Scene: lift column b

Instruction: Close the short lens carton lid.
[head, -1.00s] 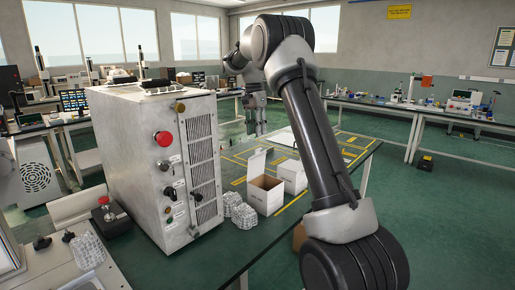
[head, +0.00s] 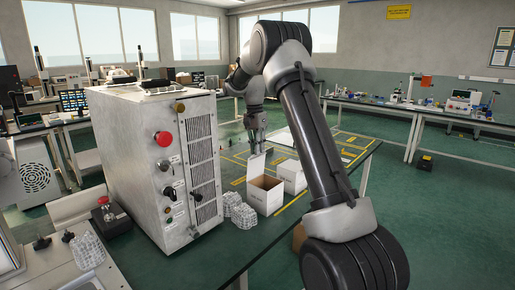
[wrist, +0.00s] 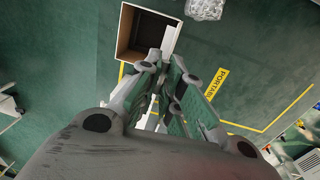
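The short lens carton (head: 265,199) is a white box, open at the top with a brown inside, on the green table in the head view. Its white lid (head: 257,166) stands up at the carton's back left side. In the wrist view the carton's dark brown inside (wrist: 140,35) shows at the top, with the white lid (wrist: 170,38) along its right. My gripper (head: 257,139) is above and behind the lid in the head view, apparently empty. In the wrist view its fingertips (wrist: 166,60) are close together beside the carton and lid; contact cannot be told.
A second white carton (head: 291,179) stands right behind the first. Clear bubble-wrapped bundles (head: 243,216) lie in front left. A large grey cabinet (head: 165,170) with a red button fills the left. Yellow markings (wrist: 215,85) run on the table, which is otherwise mostly clear behind.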

